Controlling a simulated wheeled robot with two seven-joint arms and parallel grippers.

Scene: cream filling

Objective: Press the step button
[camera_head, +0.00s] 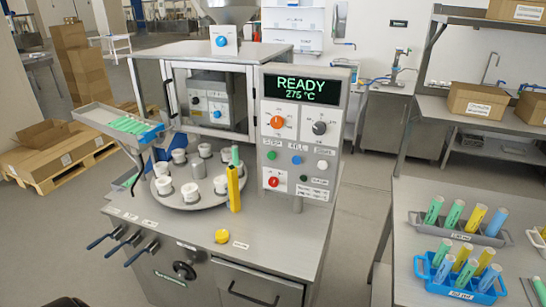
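The control panel (303,135) stands at the right of the machine. Its display (307,90) reads "READY 275 °C". A row of three buttons sits below the dials: a green button (271,155), a blue button (296,160) and a white button (322,165). The small labels above them are blurred; the one over the green button may read "STEP". A red button (274,181) is lower on the panel. A yellow button (222,236) sits on the bench top, with an unreadable label beside it. Neither gripper is in view.
A round turntable (197,200) holds several white cups, with a yellow upright piece (234,188) at its right edge. A tray of green tubes (127,124) is at the left. Racks of coloured tubes (458,285) stand on the right table. Levers (105,237) protrude from the bench front.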

